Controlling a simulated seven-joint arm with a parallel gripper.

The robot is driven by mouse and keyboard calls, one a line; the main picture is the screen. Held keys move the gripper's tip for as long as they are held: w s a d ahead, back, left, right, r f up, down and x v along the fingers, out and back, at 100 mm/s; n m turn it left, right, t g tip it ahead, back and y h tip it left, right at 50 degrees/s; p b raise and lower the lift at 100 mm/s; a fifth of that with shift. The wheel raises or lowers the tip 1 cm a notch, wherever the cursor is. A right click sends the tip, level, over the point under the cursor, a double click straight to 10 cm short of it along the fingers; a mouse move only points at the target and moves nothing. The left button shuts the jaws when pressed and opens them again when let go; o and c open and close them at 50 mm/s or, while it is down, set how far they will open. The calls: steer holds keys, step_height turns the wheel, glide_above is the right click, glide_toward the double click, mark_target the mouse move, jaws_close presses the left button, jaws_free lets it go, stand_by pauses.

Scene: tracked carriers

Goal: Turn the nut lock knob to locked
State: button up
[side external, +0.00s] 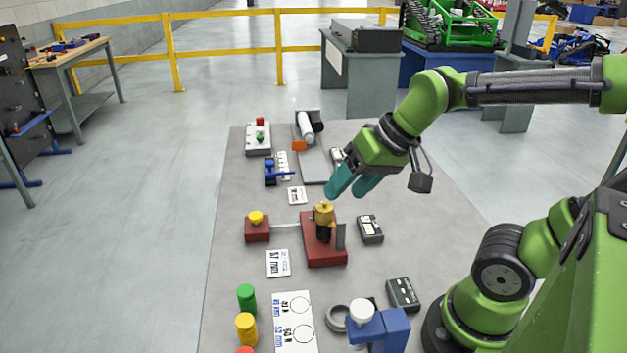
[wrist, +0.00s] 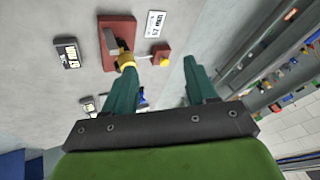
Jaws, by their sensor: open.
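A dark red base (side external: 326,250) lies on the grey table, with a grey upright plate at its right. On it stands a yellow knob-like part (side external: 323,212) on a black body. A thin rod runs left to a small red block (side external: 257,232) with a yellow knob (side external: 256,217) on top. I cannot tell which yellow part is the nut lock knob. My gripper (side external: 350,188) is open and empty, above and behind the red base. In the wrist view, the left finger partly covers the yellow part (wrist: 124,60); the small red block (wrist: 158,54) shows between the fingers.
Small dark boxes (side external: 370,229) and printed cards (side external: 278,263) lie around the base. A blue fixture with a white knob (side external: 362,312) stands at the front right, and a green cylinder (side external: 247,298) at the front left. A blue clamp-like device (side external: 271,172) lies farther back.

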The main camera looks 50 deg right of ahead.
steer(key=w+d+f+m+g+h, duration=0.2)
steer(key=w+d+m+g, duration=0.4)
steer(key=w+d+m, duration=0.85)
steer(key=shift+m, duration=0.55)
steer(key=f, duration=0.5)
steer(key=a+f, duration=0.1)
steer(key=f, duration=0.5)
steer(key=w+f, duration=0.1)
steer(key=f, duration=0.5)
steer(key=shift+a, duration=0.35)
steer(key=c, duration=1.1)
